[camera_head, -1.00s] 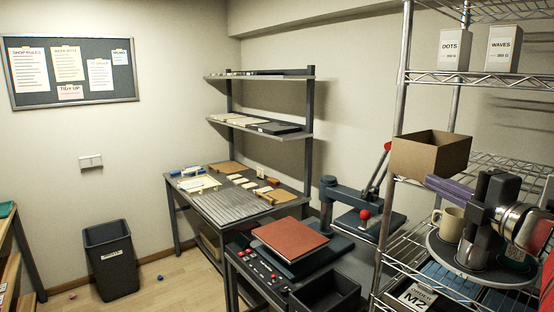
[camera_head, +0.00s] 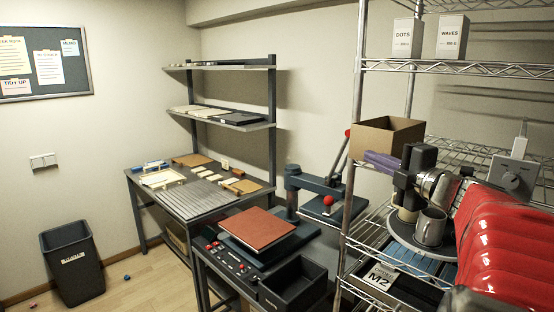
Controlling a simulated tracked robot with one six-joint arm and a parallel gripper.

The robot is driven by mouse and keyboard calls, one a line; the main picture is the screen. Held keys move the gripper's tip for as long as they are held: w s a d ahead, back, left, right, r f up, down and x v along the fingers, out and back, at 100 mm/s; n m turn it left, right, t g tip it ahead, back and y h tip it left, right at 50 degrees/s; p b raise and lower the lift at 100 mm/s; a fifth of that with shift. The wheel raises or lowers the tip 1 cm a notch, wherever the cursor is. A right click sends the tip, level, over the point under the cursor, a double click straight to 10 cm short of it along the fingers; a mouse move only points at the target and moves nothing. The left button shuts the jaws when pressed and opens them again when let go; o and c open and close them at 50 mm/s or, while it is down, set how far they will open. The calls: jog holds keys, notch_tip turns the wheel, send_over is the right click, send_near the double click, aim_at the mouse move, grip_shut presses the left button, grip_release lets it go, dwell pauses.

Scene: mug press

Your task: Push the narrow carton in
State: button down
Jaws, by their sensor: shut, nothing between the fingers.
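Two white cartons stand upright on the upper wire shelf, DOTS (camera_head: 407,38) and WAVES (camera_head: 452,37). An open brown carton (camera_head: 388,139) is at the left of the wire rack, below that shelf. The picture does not settle which one is the narrow carton; DOTS looks a little narrower than WAVES.
Below my gripper a round tray (camera_head: 398,231) holds a grey mug (camera_head: 430,227) and a cream mug (camera_head: 407,213), partly hidden. The rack's front post (camera_head: 352,190) stands close by. A press (camera_head: 318,190) and a table with a red-brown pad (camera_head: 257,228) are left.

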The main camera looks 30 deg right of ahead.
aim_at(389, 139)
jog(key=w+d, duration=0.4)
jog(key=shift+w, duration=0.25)
dwell(0.4)
jog(key=shift+w, duration=0.1)
